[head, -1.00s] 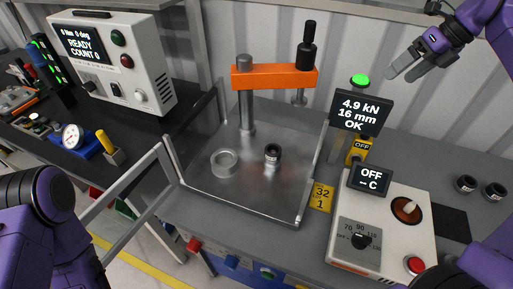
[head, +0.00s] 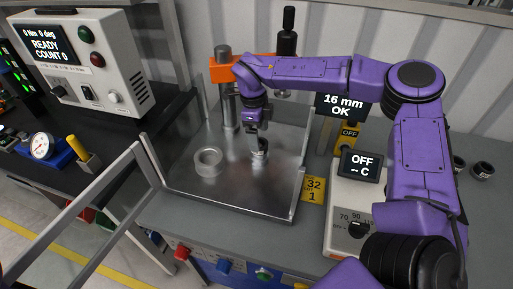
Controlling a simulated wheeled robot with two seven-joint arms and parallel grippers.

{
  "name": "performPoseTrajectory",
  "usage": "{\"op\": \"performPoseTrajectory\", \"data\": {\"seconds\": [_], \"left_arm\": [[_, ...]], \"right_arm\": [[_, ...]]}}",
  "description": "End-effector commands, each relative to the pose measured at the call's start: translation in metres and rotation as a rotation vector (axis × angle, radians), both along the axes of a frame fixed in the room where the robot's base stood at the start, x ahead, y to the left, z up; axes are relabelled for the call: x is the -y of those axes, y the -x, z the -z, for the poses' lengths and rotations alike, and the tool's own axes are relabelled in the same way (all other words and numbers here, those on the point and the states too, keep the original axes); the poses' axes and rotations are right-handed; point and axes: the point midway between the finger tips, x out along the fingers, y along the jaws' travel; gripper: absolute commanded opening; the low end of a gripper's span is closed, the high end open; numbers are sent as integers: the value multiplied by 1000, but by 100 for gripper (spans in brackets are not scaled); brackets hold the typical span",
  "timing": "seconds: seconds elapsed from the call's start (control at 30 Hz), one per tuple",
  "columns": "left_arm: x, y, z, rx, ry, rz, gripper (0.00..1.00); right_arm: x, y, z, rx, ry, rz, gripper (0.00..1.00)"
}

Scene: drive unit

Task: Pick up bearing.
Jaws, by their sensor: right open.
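My right forearm reaches over the tray from the right. The gripper hides part of the bearing, and I cannot tell whether the fingers touch it. A wider silver ring (head: 208,161) lies on the tray to the left. My left gripper is not in view.
The orange press head (head: 222,70) and its post (head: 229,108) stand close behind my right gripper. A heater box (head: 342,208) with an OFF display is at the right. Another dark ring (head: 482,171) lies on the bench far right. The front of the tray is clear.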

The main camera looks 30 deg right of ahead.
Motion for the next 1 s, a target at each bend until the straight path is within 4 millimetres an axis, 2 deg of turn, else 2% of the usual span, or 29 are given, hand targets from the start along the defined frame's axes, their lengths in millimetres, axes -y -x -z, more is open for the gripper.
{"op": "performPoseTrajectory", "data": {"seconds": [0.17, 0.3, 0.53, 0.57, 0.7, 0.73, 1.0], "left_arm": [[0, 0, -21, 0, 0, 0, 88], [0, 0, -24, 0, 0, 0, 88], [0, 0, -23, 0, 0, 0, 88], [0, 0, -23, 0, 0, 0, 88], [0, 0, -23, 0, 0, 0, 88], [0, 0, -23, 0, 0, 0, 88], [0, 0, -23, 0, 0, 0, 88]], "right_arm": [[0, 3, 25, -7, 0, -2, 88], [2, 4, 48, -3, 0, -2, 88], [2, 3, 54, 1, -1, -2, 88], [2, 3, 54, 1, -1, -2, 85], [2, 3, 53, 1, -1, -2, 40], [2, 3, 53, 1, -1, -2, 33], [2, 3, 52, 2, -1, -1, 33]]}}
